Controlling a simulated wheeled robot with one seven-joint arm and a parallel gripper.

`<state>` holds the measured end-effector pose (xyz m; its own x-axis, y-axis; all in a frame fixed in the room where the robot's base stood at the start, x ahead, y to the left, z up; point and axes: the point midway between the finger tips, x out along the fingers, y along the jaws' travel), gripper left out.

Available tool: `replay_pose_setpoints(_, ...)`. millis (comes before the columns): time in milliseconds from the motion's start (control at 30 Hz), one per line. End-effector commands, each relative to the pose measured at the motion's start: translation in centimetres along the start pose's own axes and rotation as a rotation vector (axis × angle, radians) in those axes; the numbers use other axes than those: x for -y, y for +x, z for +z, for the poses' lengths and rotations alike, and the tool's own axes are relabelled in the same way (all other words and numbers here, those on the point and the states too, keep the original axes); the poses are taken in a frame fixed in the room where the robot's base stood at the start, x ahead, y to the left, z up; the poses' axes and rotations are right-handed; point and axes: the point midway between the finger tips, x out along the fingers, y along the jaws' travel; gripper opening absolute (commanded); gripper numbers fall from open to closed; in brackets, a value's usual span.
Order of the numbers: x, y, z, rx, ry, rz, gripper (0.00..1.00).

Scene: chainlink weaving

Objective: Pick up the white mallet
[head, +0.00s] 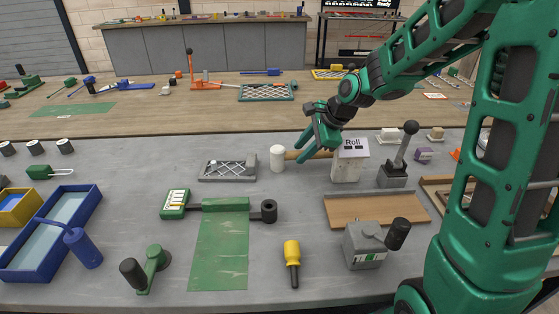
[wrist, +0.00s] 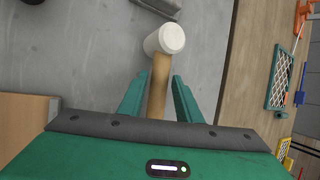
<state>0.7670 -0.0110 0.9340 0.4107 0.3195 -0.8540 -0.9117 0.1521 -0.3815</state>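The white mallet has a white cylindrical head (head: 277,158) and a light wooden handle (head: 292,155) pointing right, in the middle of the grey table in the head view. In the wrist view its head (wrist: 165,39) lies just beyond my fingertips. The handle (wrist: 158,88) runs back between the fingers toward the palm. My gripper (head: 304,149) is at the handle, with its fingers apart. In the wrist view my gripper (wrist: 159,78) is open, with a gap visible on each side of the handle. The handle's far end is hidden by the gripper body.
A white box marked "Roll" (head: 349,160) stands close to the right of the gripper. A grey lever device (head: 394,174) is further right. A grey tray (head: 228,171) lies left of the mallet head. Bare table lies in front of the mallet.

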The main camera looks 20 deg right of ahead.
Motion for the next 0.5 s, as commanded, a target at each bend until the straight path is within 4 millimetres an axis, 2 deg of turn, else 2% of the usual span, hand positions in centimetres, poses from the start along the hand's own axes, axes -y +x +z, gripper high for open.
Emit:
replay_pose_setpoints(100,-0.1,1.9,0.1,0.001,0.000,0.004,0.31)
replay_pose_setpoints(200,0.0,2.8,0.1,0.000,0.000,0.002,0.31)
replay_pose_setpoints(500,0.0,3.3,0.1,0.000,-0.001,0.000,0.31)
